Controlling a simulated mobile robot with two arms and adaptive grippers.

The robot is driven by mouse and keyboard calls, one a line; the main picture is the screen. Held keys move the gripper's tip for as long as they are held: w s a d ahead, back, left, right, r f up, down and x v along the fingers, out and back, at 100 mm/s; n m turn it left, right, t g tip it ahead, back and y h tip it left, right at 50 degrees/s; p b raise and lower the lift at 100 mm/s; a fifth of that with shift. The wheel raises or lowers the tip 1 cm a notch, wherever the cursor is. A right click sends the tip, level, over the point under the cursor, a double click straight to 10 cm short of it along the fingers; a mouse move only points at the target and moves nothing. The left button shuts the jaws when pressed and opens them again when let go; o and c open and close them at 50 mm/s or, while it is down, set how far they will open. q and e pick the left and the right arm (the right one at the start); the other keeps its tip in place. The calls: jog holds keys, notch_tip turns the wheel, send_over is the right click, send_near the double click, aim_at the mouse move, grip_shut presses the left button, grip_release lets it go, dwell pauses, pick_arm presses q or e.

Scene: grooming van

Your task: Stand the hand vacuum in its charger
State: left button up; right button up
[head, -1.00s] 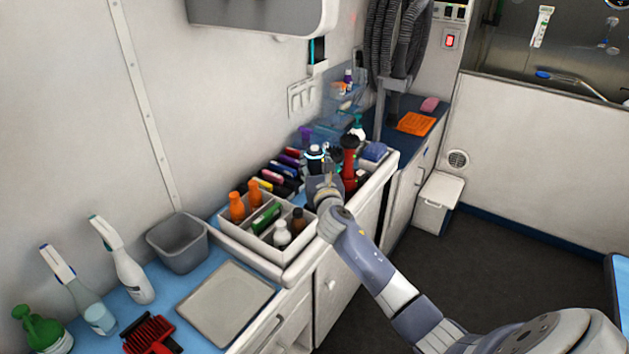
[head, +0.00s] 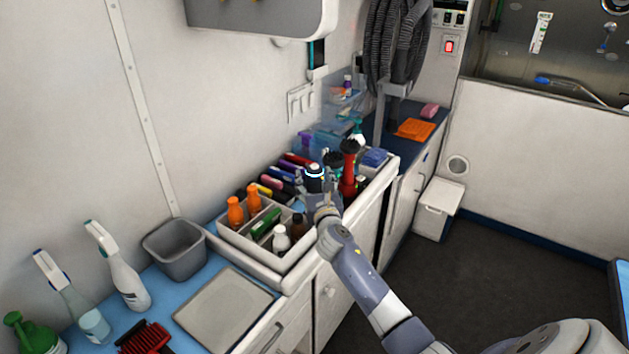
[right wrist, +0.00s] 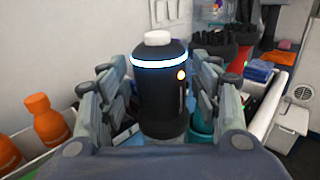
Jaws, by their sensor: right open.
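A black cylinder with a glowing white-blue ring and a white cap (right wrist: 160,95), which looks like the hand vacuum, stands upright in the right wrist view. It also shows small in the head view (head: 315,174), among things in the white counter tray. My right gripper (head: 318,203) is at it. I cannot make out the charger for certain. My left gripper is not in view.
A divided white caddy (head: 266,262) with orange and other bottles stands just left of my right gripper. A red, black-topped item (head: 349,170) stands close on the right. A grey bin (head: 175,248), spray bottles and a pale flat tray (head: 224,308) are at the counter's near end.

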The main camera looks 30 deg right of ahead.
jog(key=shift+s, duration=0.1)
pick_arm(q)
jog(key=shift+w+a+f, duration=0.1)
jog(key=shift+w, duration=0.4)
pick_arm(e)
jog(key=v, duration=1.1)
jog(key=shift+s+a, duration=0.15)
jog(key=shift+s, duration=0.2)
jog(key=shift+c, duration=0.5)
dwell(0.4)
